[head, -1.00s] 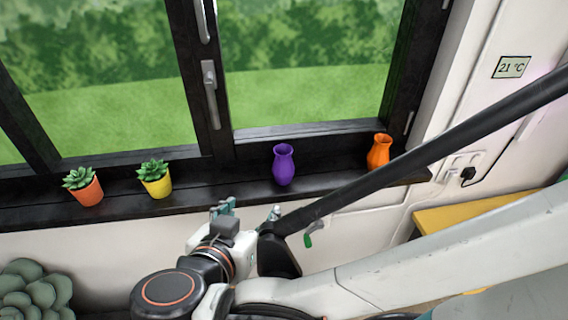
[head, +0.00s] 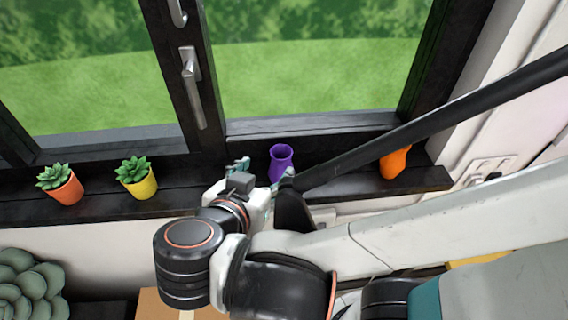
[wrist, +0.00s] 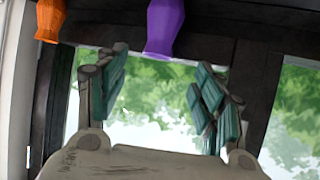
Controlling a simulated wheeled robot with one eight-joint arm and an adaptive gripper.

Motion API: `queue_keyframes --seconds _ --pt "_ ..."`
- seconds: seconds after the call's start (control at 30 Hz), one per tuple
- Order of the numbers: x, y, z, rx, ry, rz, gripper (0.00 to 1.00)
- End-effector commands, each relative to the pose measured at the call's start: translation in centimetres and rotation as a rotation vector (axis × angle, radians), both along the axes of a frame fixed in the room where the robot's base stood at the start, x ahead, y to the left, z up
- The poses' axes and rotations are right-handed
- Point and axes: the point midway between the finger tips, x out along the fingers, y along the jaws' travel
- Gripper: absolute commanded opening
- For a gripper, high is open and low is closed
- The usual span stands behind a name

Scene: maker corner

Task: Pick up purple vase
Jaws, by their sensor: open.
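The purple vase (head: 281,163) stands upright on the dark windowsill in the head view, with its lower end partly behind my gripper. My gripper (head: 262,174) is open and empty, with its fingers close to the vase on the near side. In the wrist view the vase (wrist: 165,28) appears at the top, cut off by the picture edge. It lies across from the gap between the two spread teal-padded fingers of my gripper (wrist: 159,86). I see no contact, but the exact gap is hard to tell.
A yellow-potted succulent (head: 141,185) and an orange-potted one (head: 66,190) stand to the left. The window frame (head: 185,90) rises behind. Sill between yellow pot and purple vase is clear.

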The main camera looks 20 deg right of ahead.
Motion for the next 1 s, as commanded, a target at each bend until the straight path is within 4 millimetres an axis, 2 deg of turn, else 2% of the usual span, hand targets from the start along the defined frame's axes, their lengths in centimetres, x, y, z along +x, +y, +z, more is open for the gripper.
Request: queue_keyframes --seconds 0.43,0.77,1.0 --pt "4.0 -3.5 -3.0 0.0 0.0 -0.004 0.62" --pt "5.2 -4.5 -3.7 0.0 0.0 -0.001 0.62" --pt "7.0 -6.2 -4.6 0.0 0.0 -0.005 0.62"
